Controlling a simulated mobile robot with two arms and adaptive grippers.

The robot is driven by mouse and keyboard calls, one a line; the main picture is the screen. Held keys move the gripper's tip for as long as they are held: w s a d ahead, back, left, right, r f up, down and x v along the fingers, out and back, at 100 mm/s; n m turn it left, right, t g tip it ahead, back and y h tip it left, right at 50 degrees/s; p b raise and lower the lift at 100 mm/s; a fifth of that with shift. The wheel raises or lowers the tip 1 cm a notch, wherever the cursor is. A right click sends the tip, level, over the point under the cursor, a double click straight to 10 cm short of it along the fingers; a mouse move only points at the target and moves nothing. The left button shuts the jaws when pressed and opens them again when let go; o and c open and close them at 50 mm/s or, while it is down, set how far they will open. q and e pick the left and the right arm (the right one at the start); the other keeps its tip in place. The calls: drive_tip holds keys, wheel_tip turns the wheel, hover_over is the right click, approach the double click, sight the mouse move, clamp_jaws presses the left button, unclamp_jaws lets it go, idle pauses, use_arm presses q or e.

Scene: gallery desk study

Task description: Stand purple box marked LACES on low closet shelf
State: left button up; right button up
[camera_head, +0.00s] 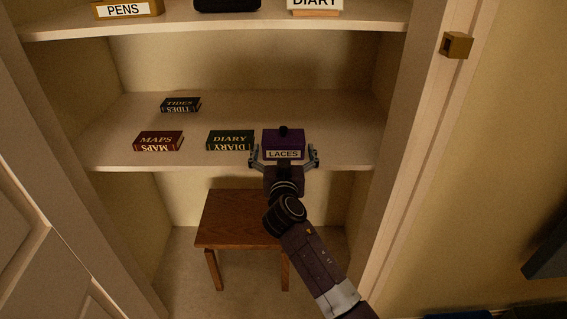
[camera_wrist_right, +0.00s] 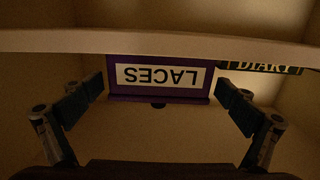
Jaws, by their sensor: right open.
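The purple box marked LACES (camera_head: 283,138) stands upright on the low closet shelf (camera_head: 330,145), near its front edge, with its label facing out and a dark knob on top. My right gripper (camera_head: 284,158) is open, with one finger on each side of the box's front. In the right wrist view the box (camera_wrist_right: 157,98) appears upside down against the shelf's front edge (camera_wrist_right: 60,41), between the spread fingers (camera_wrist_right: 160,92). Small gaps seem to show beside it, but contact is hard to tell. My left gripper is not in view.
A green DIARY book (camera_head: 230,140) lies close left of the box, with a MAPS book (camera_head: 158,141) and TIDES book (camera_head: 180,104) farther left. The shelf right of the box is clear. A wooden stool (camera_head: 235,220) stands below. The upper shelf (camera_head: 220,22) holds a PENS box (camera_head: 127,10).

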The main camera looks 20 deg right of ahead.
drive_tip(key=v, duration=0.8)
drive_tip(key=shift+s+a+b, duration=0.15)
drive_tip(key=shift+s+b, duration=0.2)
drive_tip(key=shift+b, duration=0.05)
